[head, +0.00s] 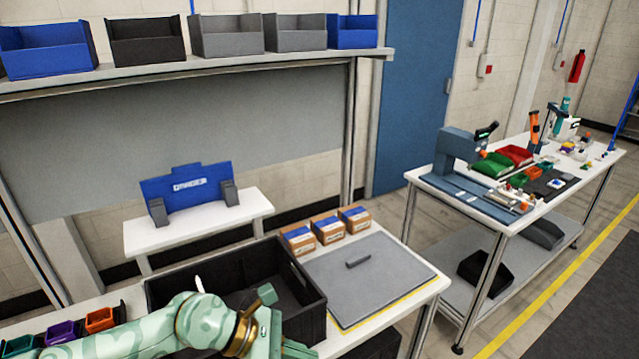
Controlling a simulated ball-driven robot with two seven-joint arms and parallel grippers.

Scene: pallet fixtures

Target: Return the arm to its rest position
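My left arm, pale green with a gold ring at the wrist, reaches in from the lower left. Its gripper (283,321) is over the near side of a black crate (312,318) on the white table. Its two dark green fingers stand apart with nothing seen between them, so it looks open and empty. The lower finger is partly cut off by the bottom edge. My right gripper is not in view.
A grey mat (400,275) with a small dark bar (358,262) lies right of the crate. Several cartons (328,229) stand behind it. Small coloured bins (62,333) are at left. A blue fixture (190,190) stands on a raised shelf. Another bench (470,200) is at right.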

